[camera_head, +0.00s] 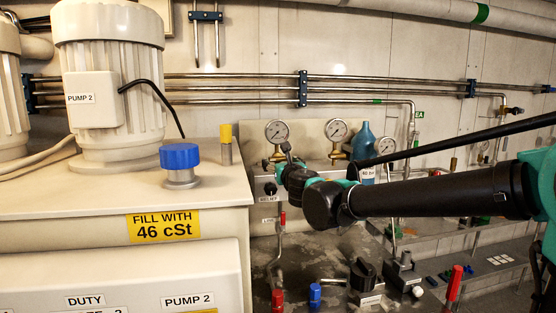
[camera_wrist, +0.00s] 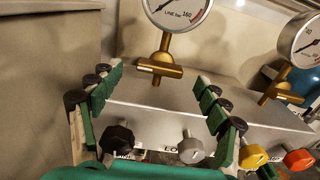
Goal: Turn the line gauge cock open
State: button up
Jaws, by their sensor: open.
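The line gauge (camera_wrist: 180,10), a round white dial marked "LINE bar", stands at the top of the wrist view. Below it is its brass cock (camera_wrist: 160,68), with a horizontal bar across a short vertical stem. My gripper (camera_wrist: 158,82) is open, its green-padded fingers left and right of the cock, with a gap on both sides. Nothing is between the pads except the view of the cock and panel. In the head view, my gripper (camera_head: 287,158) is in front of the panel just below the leftmost gauge (camera_head: 277,131) and partly hides its brass fitting.
A second gauge with a brass cock (camera_wrist: 278,84) is to the right. Black, grey, yellow (camera_wrist: 252,156) and orange knobs sit lower on the panel. A blue bottle (camera_head: 364,142) stands behind my arm. A cabinet with a blue cap (camera_head: 180,156) is at the left.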

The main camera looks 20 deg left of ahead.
aim_at(278, 159)
jog(key=shift+x, duration=2.55)
jog(key=c, duration=1.2)
jog(key=shift+d+m, duration=0.1)
jog(key=shift+m, duration=0.3)
jog(key=m, duration=0.4)
jog(key=shift+w+m, duration=0.1)
jog(key=shift+m, duration=0.2)
jog(key=m, duration=0.4)
jog(key=shift+d+m, duration=0.15)
jog(key=shift+m, duration=0.55)
